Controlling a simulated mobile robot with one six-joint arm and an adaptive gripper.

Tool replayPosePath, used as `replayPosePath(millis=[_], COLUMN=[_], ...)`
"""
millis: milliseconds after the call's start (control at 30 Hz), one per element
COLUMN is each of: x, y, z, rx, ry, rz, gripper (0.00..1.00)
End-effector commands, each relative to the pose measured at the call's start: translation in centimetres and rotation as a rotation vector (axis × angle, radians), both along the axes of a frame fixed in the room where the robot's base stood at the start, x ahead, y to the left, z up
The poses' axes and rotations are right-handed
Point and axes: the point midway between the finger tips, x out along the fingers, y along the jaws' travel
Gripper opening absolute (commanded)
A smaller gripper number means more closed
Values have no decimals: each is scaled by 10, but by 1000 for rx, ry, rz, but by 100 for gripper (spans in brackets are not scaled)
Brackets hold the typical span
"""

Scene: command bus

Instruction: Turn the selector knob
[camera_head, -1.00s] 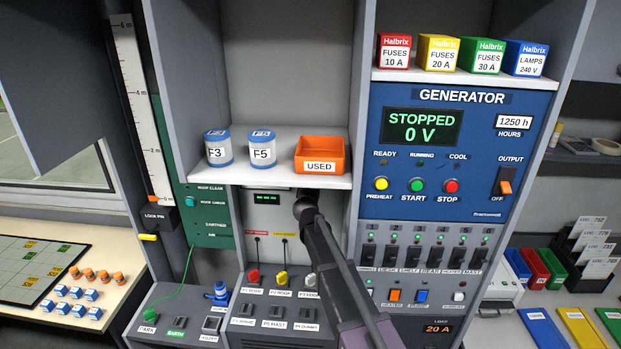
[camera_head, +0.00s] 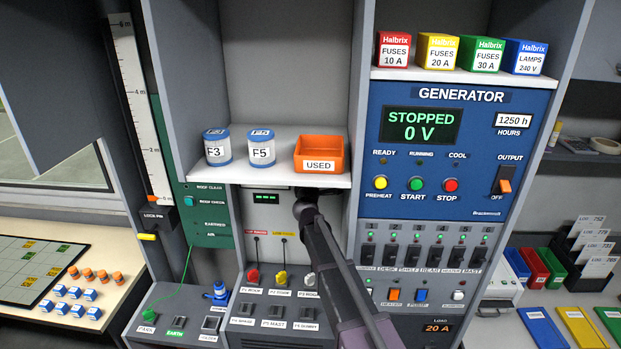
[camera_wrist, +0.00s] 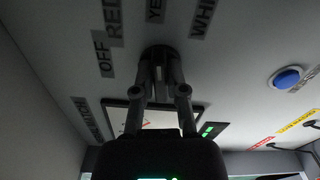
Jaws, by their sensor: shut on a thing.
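The selector knob (camera_wrist: 158,50) is a dark round knob on a pale panel in the wrist view. Labels surround it: OFF (camera_wrist: 104,53), RED (camera_wrist: 114,18), and two partly cut off that begin YE and WHI. My gripper (camera_wrist: 161,72) has both fingertips against the knob, one on each side, and is shut on it. The fingers cover part of the knob, and its pointer cannot be made out. In the head view my arm reaches up under the shelf (camera_head: 270,178), which hides the knob and the fingertips.
A blue button (camera_wrist: 288,77) is on the same panel, right of the knob. An orange USED bin (camera_head: 335,152) and two cans, F3 (camera_head: 217,150) and F5 (camera_head: 261,152), stand on the shelf above. The generator panel (camera_head: 455,150) is to the right.

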Motion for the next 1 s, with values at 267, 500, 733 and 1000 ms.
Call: replayPosePath(millis=[267, 500, 733, 1000], x=[1, 1, 0, -5], y=[0, 0, 0, 0], z=[0, 0, 0, 0], rx=[2, 1, 2, 2], ry=[0, 0, 0, 0], rz=[0, 0, 0, 0], gripper=[0, 51, 51, 51])
